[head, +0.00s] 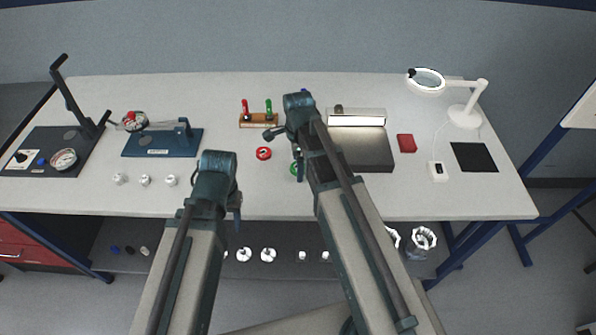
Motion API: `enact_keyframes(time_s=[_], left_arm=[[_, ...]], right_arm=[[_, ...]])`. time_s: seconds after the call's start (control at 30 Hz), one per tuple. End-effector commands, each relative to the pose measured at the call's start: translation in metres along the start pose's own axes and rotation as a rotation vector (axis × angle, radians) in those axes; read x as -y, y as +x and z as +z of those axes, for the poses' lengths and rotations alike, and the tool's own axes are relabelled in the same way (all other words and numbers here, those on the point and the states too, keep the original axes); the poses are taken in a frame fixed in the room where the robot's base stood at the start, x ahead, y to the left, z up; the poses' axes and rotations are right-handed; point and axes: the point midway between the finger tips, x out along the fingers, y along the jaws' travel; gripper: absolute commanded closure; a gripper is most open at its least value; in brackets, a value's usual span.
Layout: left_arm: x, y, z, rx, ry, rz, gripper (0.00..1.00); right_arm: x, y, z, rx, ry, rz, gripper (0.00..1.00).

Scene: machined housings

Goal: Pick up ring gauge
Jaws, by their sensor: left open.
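A red ring gauge (263,153) lies flat on the bench, left of my right arm. A green ring (294,169) lies just right of it and nearer the front, partly covered by my right arm. My left gripper (237,217) shows small and dark beside my left arm, over the bench's front edge. It is open and holds nothing that I can see. It is apart from the red ring, nearer the front and to its left.
A wooden stand (258,120) with red and green handles stands behind the rings. A blue fixture (163,142) is at left, a grey plate (365,152) and a red block (406,143) at right. Several small metal parts lie near the front left. A lower shelf holds more parts.

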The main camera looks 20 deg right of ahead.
Motion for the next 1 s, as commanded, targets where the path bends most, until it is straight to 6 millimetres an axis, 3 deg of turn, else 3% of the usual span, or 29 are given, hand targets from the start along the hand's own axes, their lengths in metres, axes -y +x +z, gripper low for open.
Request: enact_keyframes(time_s=[0.07, 0.6, 1.0], left_arm=[[0.0001, -0.0008, 0.0001, 0.000, 0.000, 0.000, 0.50], [0.0001, -0.0008, 0.0001, 0.000, 0.000, 0.000, 0.50], [0.0005, -0.0049, 0.0003, 0.000, 0.000, 0.000, 0.50]], right_arm=[[0.0000, -0.0008, 0.0000, 0.000, 0.000, 0.000, 0.04], [0.0000, -0.0008, -0.0001, 0.000, 0.000, 0.000, 1.00], [0.0005, -0.0049, -0.0020, 0.000, 0.000, 0.000, 1.00]])
